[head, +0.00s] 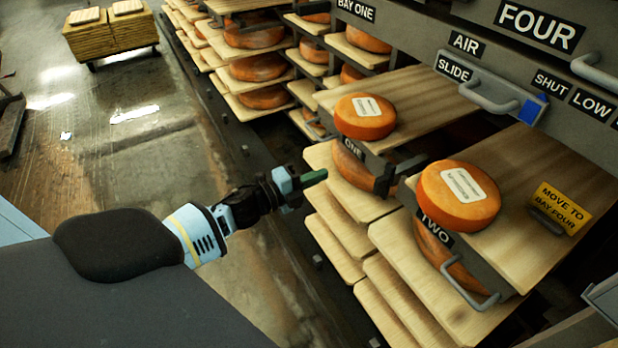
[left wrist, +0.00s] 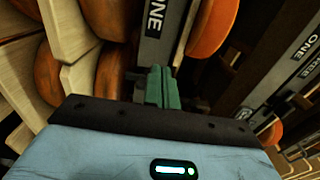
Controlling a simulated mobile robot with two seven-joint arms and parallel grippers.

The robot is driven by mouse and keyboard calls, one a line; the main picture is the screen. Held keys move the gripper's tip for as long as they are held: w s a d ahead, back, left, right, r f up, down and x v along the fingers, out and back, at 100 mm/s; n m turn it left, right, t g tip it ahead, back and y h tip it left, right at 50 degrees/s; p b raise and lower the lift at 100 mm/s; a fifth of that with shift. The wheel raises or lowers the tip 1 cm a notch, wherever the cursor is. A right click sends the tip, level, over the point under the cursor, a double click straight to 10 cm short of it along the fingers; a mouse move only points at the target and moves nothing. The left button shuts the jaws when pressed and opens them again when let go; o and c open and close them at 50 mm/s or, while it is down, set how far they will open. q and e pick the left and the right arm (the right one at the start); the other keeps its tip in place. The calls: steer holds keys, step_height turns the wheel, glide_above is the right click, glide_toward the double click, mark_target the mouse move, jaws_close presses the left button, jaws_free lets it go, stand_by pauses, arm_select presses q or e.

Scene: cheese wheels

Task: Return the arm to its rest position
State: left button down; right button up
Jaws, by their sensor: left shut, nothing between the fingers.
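My left gripper (head: 314,178) reaches in from the left in the head view, with its green fingers together and empty. In the left wrist view the shut green fingers (left wrist: 161,88) point toward the shelf front labelled ONE. In the head view they are beside the shelf boards, left of the ONE board (head: 430,100) and its orange cheese wheel (head: 365,125). I cannot tell whether they touch a board. The TWO board (head: 540,165), with another cheese wheel (head: 470,205), lies further right. My right gripper does not show.
Shelves with several more cheese wheels (head: 258,68) run along the back. A slide panel with a handle (head: 490,98) and a yellow MOVE TO BAY FOUR sign (head: 560,208) are at the right. A cart of stacked boards (head: 110,40) stands far left. Open floor (head: 120,150) lies left.

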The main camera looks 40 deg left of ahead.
arm_select(q)
steer(key=shift+v, duration=0.85)
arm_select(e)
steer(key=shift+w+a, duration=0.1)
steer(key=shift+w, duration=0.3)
arm_select(q)
steer(key=shift+f, duration=0.1)
